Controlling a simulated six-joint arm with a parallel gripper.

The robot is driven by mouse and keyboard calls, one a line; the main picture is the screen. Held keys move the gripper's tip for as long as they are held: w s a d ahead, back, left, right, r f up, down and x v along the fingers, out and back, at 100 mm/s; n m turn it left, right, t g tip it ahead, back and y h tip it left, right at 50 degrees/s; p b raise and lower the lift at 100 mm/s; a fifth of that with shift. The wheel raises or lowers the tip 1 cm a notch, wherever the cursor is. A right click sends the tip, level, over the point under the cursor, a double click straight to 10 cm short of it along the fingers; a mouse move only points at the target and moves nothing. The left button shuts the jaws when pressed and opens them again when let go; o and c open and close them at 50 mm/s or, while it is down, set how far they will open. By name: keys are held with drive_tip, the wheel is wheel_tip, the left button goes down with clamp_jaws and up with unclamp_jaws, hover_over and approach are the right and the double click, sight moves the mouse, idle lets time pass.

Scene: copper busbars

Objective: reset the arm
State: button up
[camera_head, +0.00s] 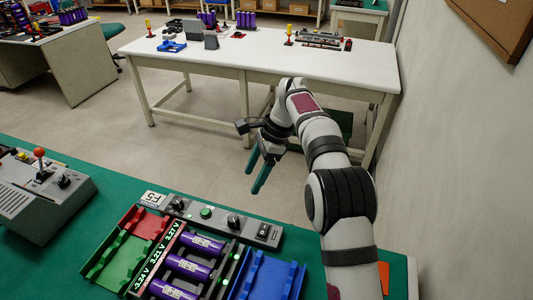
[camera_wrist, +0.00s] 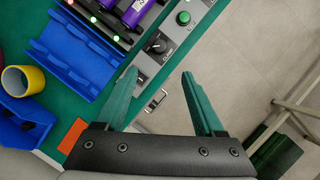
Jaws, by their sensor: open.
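My gripper (camera_head: 259,176) is open and empty, its two green fingers pointing down past the far edge of the green bench. In the wrist view the gripper (camera_wrist: 160,97) has its fingers spread apart, with the edge of a grey control panel (camera_wrist: 160,48) and bare floor between and beyond them. In the head view my arm reaches from the lower right toward the middle.
The green bench (camera_head: 100,196) holds the panel, purple cells (camera_head: 188,267), a blue tray (camera_head: 268,275), a green-and-red tray (camera_head: 120,256) and a grey lever box (camera_head: 40,195). A white table (camera_head: 260,60) stands beyond; a wall (camera_head: 455,160) is at right.

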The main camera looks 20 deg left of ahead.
drive_tip(key=s+d+r+n+t, duration=0.1)
drive_tip(key=s+d+r, duration=0.4)
drive_tip(key=d, duration=0.3)
drive_tip(key=s+d+r+n+t, duration=0.1)
drive_tip(key=s+d+r, duration=0.45)
drive_tip(key=d, duration=0.25)
drive_tip(key=s+d+f+n, duration=0.1)
drive_tip(key=s+d+f, duration=0.1)
drive_tip(key=s, duration=0.5)
drive_tip(key=s+d+f+n+h, duration=0.1)
drive_tip(key=s+d+f, duration=0.1)
drive_tip(key=s+d, duration=0.2)
drive_tip(key=s+d+f+n+h, duration=0.1)
drive_tip(key=s+d, duration=0.3)
drive_tip(key=s, duration=0.6)
drive_tip(key=shift+f, duration=0.9)
